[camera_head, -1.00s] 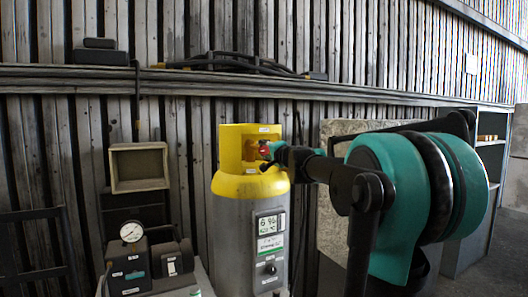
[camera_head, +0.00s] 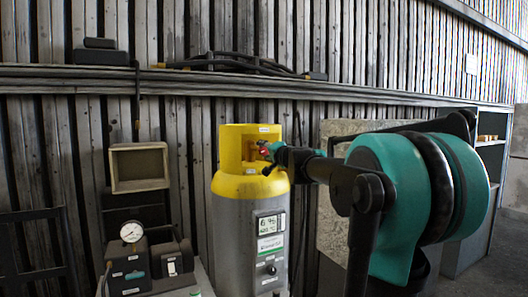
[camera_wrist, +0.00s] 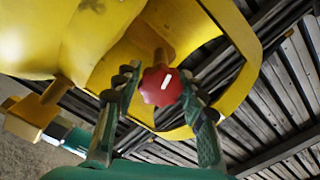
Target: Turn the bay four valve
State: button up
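The valve is a red lobed knob (camera_wrist: 161,86) with a white mark, on a brass stem inside the yellow collar (camera_head: 230,150) of a grey cylinder (camera_head: 230,230). My gripper (camera_head: 266,150) reaches into the collar opening from the right. In the wrist view my gripper's fingers (camera_wrist: 160,90) stand on both sides of the knob, their tips against its edges. No bay number can be read on the cylinder.
A display panel (camera_head: 269,232) with a small dial is on the cylinder front. A gauge unit (camera_head: 132,255) stands at the lower left. A brass side fitting (camera_wrist: 35,115) sticks out near the left finger. The yellow collar rim (camera_wrist: 235,40) arches close around the fingers.

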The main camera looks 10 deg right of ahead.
jog(key=o, duration=0.4)
jog(key=shift+c, duration=0.2)
jog(key=v, duration=1.2)
jog(key=shift+r, duration=0.1)
